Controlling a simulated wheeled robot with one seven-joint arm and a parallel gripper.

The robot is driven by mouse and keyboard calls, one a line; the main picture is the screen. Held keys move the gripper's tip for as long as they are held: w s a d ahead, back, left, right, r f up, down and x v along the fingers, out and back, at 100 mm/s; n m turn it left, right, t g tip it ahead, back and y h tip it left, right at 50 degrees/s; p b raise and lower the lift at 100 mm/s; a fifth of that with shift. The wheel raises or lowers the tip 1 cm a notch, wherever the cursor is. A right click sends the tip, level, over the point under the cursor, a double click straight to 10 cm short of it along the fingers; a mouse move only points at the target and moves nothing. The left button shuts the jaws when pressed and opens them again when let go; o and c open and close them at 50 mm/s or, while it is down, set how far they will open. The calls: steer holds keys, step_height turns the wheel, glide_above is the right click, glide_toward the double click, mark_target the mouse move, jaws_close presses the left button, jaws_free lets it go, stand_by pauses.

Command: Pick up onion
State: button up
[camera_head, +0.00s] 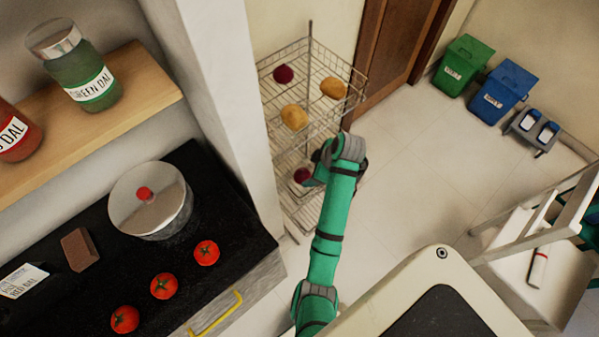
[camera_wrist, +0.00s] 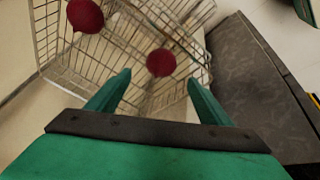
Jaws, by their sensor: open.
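A dark red onion (camera_head: 302,175) lies in a lower basket of the wire rack (camera_head: 310,57), close beside my gripper (camera_head: 314,168). Another dark red onion (camera_head: 283,74) lies in the top basket. In the wrist view, one red onion (camera_wrist: 161,62) shows just ahead of and between the fingertips of my gripper (camera_wrist: 157,80). A second red onion (camera_wrist: 85,15) is farther to the upper left. My gripper is open with nothing held. Whether the fingers reach past the basket wires cannot be told.
Two yellow-brown potatoes (camera_head: 294,116) (camera_head: 333,88) lie in the rack. A pillar (camera_head: 222,90) and the black counter (camera_head: 215,290) with tomatoes (camera_head: 164,286) and a lidded pot (camera_head: 150,200) stand left. Green (camera_head: 464,65) and blue (camera_head: 500,92) bins stand far right; the floor between is clear.

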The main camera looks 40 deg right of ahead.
mark_target(306, 175)
steer(key=f, duration=0.3)
steer(key=shift+w+a, duration=0.2)
steer(key=shift+a, duration=0.1)
steer(key=shift+w+a+f, duration=0.3)
steer(key=shift+w+f, duration=0.05)
steer(key=shift+f, duration=0.1)
steer(key=x, duration=0.3)
steer(key=shift+d+f, duration=0.2)
steer(key=shift+d, duration=0.1)
steer(key=shift+w+f, duration=0.3)
steer(key=shift+f, duration=0.2)
steer(key=shift+w+a, duration=0.1)
steer(key=shift+w, duration=0.05)
steer(key=shift+d, duration=0.25)
steer(key=c, duration=1.2)
steer(key=shift+a, duration=0.2)
